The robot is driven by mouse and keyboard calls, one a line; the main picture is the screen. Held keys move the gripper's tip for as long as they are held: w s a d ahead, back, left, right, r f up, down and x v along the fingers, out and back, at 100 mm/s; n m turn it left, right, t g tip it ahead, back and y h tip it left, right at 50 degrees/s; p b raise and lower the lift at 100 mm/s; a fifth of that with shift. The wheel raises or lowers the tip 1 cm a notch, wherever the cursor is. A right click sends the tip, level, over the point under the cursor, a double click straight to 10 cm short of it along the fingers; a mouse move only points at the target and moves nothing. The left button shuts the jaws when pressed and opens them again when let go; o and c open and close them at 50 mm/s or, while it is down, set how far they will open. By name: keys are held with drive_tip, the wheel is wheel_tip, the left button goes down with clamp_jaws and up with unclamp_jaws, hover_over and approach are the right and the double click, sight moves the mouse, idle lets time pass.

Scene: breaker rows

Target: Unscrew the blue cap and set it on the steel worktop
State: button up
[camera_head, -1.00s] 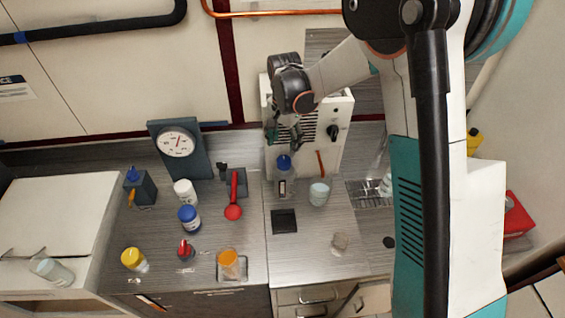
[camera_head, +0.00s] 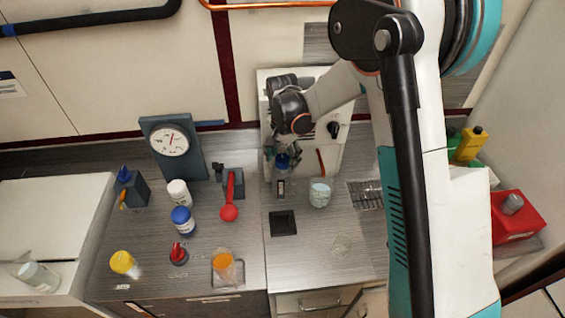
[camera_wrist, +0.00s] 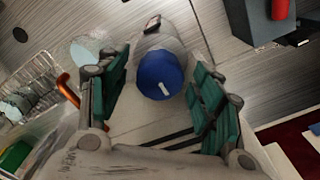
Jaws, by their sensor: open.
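The blue cap (camera_wrist: 160,75) sits on top of a grey-white bottle (camera_wrist: 160,40) in the wrist view, with a pale mark on its top. In the head view the same blue cap (camera_head: 282,161) shows just under my gripper (camera_head: 284,152), in front of the pale machine. My gripper (camera_wrist: 153,88) is open, with one green-padded finger on each side of the cap and gaps between. Another blue-capped jar (camera_head: 182,220) stands on the left part of the steel worktop (camera_head: 215,260).
A pale machine (camera_head: 350,150) stands right behind the bottle. A pale cup (camera_head: 320,194) and a black square pad (camera_head: 283,223) are near. A red-handled lever (camera_head: 230,200), a gauge (camera_head: 170,140) and several jars stand left. Bare worktop lies in front right.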

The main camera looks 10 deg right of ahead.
drive_tip(key=c, duration=1)
drive_tip(key=n+b, duration=0.1)
drive_tip(key=n, duration=0.2)
drive_tip(key=shift+c, duration=0.2)
drive_tip(key=n+b, duration=0.1)
drive_tip(key=n, duration=0.4)
drive_tip(key=shift+b, duration=0.3)
drive_tip(key=n+b, duration=0.1)
drive_tip(key=n, duration=0.8)
drive_tip(key=shift+b, duration=0.35)
drive_tip(key=o, duration=0.9)
